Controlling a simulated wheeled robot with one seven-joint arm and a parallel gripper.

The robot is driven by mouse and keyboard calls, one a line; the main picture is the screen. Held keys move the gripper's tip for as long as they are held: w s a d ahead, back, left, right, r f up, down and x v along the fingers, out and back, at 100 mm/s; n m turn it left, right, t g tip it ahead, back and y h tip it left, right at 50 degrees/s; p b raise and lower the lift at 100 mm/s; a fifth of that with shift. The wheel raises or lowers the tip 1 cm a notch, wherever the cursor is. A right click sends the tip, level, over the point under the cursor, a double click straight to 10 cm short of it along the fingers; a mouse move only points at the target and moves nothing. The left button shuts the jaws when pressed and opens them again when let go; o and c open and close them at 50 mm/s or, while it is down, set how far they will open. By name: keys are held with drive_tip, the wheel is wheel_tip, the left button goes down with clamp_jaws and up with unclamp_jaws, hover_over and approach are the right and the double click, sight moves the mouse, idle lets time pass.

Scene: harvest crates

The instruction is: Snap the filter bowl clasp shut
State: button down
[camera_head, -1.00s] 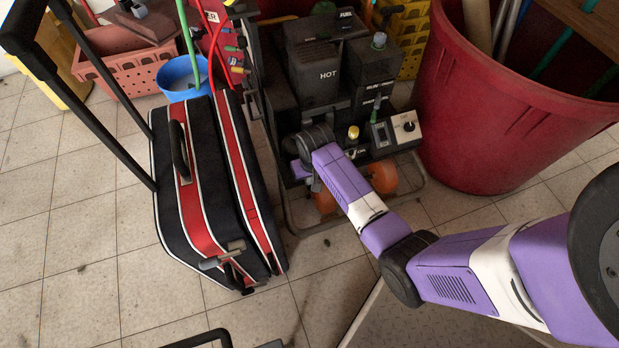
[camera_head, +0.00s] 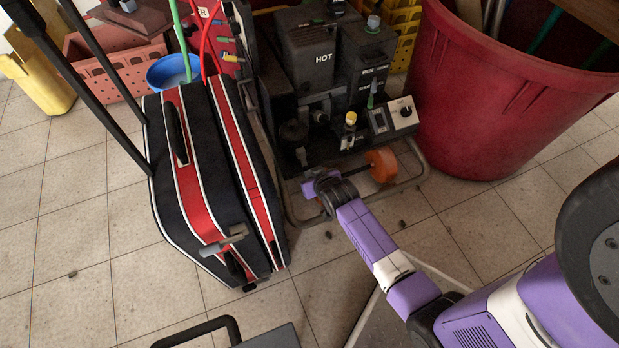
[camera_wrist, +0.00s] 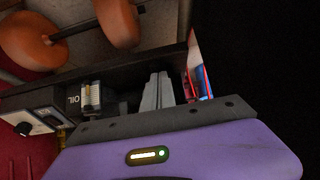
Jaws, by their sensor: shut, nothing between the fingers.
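The black engine unit (camera_head: 320,100), with a panel marked HOT, stands at the back middle of the head view. A dark round fitting (camera_head: 293,133) on its front left may be the filter bowl, but I cannot make out the clasp or its state. My gripper's purple body (camera_head: 309,188) is in front of the unit's lower left, with its fingers not clear there. In the wrist view my gripper's grey fingers (camera_wrist: 158,93) are together and empty. Behind them is the unit's dark front, with a ribbed cap (camera_wrist: 92,98) beside the word OIL.
A black and red suitcase (camera_head: 205,190) stands close left of my arm. A large red bin (camera_head: 490,110) is at the right. Tiled floor (camera_head: 110,250) lies free at the front left.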

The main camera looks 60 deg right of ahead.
drive_tip(key=shift+w+d+f+t+h+b, duration=0.2)
drive_tip(key=shift+f+t+h+b, duration=0.15)
drive_tip(key=shift+f+b, duration=0.45)
drive_tip(key=shift+w+d+f+t+h+b, duration=0.1)
drive_tip(key=shift+w+f+t+h+b, duration=0.25)
drive_tip(key=shift+b, duration=0.8)
drive_tip(key=shift+w+d+f+t+h+b, duration=0.1)
drive_tip(key=shift+f+t+h+b, duration=0.1)
drive_tip(key=shift+f+t+b, duration=0.6)
drive_tip(key=shift+w+d+f+g+b, duration=0.25)
drive_tip(key=shift+w+f+g+b, duration=0.1)
drive_tip(key=shift+b, duration=0.2)
drive_tip(key=shift+f, duration=0.1)
drive_tip(key=shift+w+d+r+p, duration=0.1)
drive_tip(key=shift+w+r+p, duration=0.05)
drive_tip(key=shift+r+p, duration=0.75)
